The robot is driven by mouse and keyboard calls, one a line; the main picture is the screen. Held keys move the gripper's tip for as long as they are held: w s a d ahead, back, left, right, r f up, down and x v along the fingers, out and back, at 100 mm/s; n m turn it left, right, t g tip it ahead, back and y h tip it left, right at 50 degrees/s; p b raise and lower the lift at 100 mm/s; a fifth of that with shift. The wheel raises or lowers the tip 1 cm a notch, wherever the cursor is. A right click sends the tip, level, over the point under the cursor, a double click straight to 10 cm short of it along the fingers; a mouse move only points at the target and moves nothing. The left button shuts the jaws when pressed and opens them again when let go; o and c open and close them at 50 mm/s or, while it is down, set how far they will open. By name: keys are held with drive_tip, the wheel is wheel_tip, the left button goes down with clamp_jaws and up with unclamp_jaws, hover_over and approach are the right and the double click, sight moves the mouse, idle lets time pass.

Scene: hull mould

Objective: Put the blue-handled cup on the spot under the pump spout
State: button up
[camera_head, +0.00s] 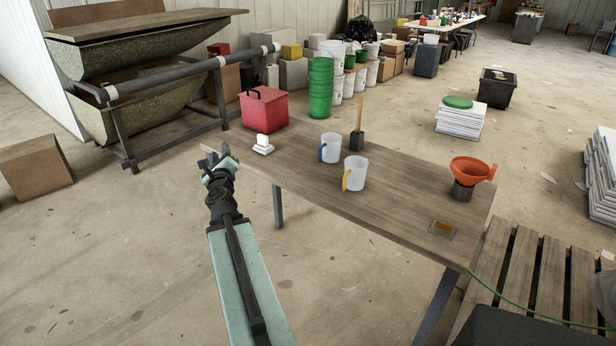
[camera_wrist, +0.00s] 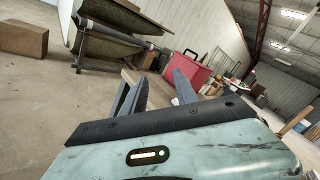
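The blue-handled cup (camera_head: 331,148) is whitish and stands upright on the wooden table (camera_head: 400,215), with its blue handle toward the left. A similar cup with a yellow handle (camera_head: 355,173) stands just in front and to its right. A red box with a black handle (camera_head: 264,110) stands at the table's left end, with a small white object (camera_head: 263,145) before it. I cannot tell which part is the pump spout or where the spot is. My gripper (camera_head: 222,160) is at the table's left corner, away from both cups. In the wrist view its fingers (camera_wrist: 154,88) are apart and empty.
A brush-like tool with a wooden handle (camera_head: 358,123) stands behind the cups. An orange funnel (camera_head: 470,170) on a dark base and a small flat plate (camera_head: 442,230) lie to the right. Green buckets (camera_head: 320,88) stand behind the table. The table's front middle is clear.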

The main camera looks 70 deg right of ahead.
drive_tip(key=s+d+f+m+g+h+b, duration=0.25)
drive_tip(key=s+d+f+m+g, duration=0.2)
drive_tip(key=s+d+m, duration=0.4)
drive_tip(key=m+g+b, duration=0.2)
drive_tip(key=m+g, duration=0.6)
approach(320, 156)
drive_tip(key=shift+n+h, duration=0.25)
drive_tip(key=shift+h, duration=0.1)
drive_tip(key=d, duration=0.5)
drive_tip(key=shift+s+d+f, duration=0.2)
drive_tip(key=shift+d, duration=0.05)
drive_tip(key=shift+s+d+f, duration=0.1)
drive_tip(key=shift+d+f, duration=0.05)
drive_tip(key=shift+d, duration=2.5)
clamp_jaws()
